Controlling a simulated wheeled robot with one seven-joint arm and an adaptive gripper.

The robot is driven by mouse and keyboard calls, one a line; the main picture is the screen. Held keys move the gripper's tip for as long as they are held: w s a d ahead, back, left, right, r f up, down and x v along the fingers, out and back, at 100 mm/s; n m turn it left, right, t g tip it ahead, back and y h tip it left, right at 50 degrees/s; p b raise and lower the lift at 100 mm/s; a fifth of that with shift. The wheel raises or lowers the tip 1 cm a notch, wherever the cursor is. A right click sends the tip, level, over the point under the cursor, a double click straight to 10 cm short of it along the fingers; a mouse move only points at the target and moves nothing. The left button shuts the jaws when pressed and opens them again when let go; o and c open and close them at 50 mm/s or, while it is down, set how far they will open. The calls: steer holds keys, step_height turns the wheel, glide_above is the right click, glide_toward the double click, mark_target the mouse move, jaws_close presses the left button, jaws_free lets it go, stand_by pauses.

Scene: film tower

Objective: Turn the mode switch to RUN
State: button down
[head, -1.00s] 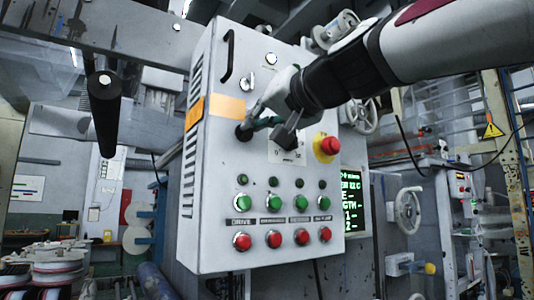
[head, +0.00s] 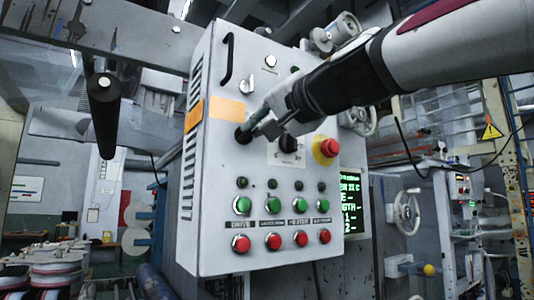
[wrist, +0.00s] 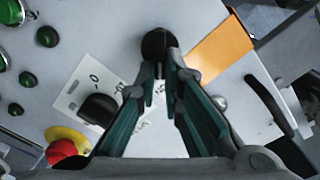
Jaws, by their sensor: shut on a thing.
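A black rotary knob (head: 240,136) sits at the left of the white control box front, below an orange label. My gripper (head: 251,130) is shut on this knob; in the wrist view the fingertips (wrist: 162,72) meet at the knob's near side (wrist: 158,45). A second black knob (head: 288,144) on a white marked plate is to the right, apart from the fingers. In the wrist view this second knob (wrist: 98,108) has a "0" mark beside it. Lettering by the held knob is partly hidden by the fingers; I cannot read RUN or which knob is the mode switch.
A red mushroom button (head: 327,147) on a yellow collar is right of the second knob. Green buttons (head: 242,204) and red buttons (head: 241,243) fill the lower box. A small key-like latch (head: 246,84) and a black handle (head: 226,60) are above.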

steer(key=c, duration=1.7)
jaws_free()
steer(key=v, duration=1.2)
steer(key=shift+w+f, duration=0.1)
steer(key=shift+f, duration=0.05)
